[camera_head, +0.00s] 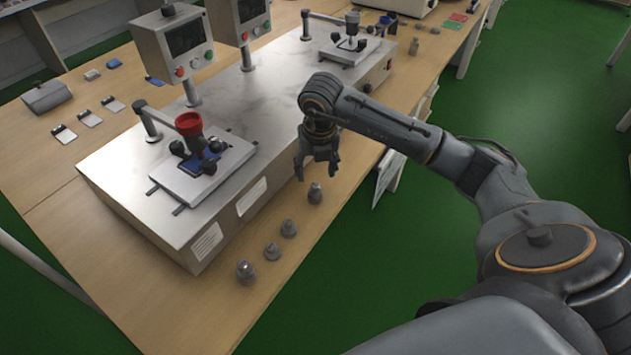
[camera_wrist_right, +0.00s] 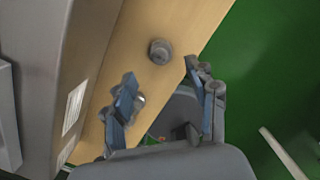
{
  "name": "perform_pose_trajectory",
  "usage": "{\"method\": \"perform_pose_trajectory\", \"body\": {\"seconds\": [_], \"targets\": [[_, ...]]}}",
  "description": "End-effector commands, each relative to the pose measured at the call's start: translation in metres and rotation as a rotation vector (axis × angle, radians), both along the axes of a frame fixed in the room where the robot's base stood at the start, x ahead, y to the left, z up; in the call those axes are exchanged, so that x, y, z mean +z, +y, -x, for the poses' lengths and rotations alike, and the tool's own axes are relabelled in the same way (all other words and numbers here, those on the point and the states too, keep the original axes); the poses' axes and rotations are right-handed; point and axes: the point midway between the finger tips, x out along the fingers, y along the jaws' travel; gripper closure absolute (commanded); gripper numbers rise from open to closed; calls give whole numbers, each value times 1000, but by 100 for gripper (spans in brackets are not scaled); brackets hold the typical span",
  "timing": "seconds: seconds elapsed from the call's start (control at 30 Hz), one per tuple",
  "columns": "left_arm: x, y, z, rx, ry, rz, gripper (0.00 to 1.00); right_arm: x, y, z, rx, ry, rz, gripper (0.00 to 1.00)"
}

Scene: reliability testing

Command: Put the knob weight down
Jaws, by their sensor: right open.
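Several small grey metal knob weights stand in a row along the table's front edge in the head view: one nearest (camera_head: 245,270), two in the middle (camera_head: 272,252) (camera_head: 289,228), and a taller one (camera_head: 315,194) at the far end. My right gripper (camera_head: 316,173) points down beside the tester, close to the tall weight, with its fingers apart and nothing visible between them. In the right wrist view, the open gripper (camera_wrist_right: 162,76) has one weight (camera_wrist_right: 160,51) beyond its fingertips and another (camera_wrist_right: 139,101) partly hidden behind the left finger. My left gripper is out of view.
A long metal tester (camera_head: 220,190) stands left of the weights, with a red-topped piece (camera_head: 189,124) on its near station and screens (camera_head: 186,38) on posts. Flat cards (camera_head: 89,118) and a grey box (camera_head: 46,97) lie at left. Bare wood (camera_head: 350,165) surrounds the tall weight.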

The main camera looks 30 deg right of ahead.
Motion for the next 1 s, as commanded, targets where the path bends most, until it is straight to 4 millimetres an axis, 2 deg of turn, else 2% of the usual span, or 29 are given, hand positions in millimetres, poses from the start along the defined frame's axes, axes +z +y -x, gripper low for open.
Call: {"method": "perform_pose_trajectory", "body": {"seconds": [0.1,0.3,0.9,1.0], "targets": [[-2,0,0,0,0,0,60,24,1,3,1,-4,2,42],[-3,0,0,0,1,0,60,45,2,6,-1,-2,2,42],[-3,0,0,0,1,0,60,49,3,7,0,0,-1,42],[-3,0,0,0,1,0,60,45,14,7,27,-5,-36,42]]}}
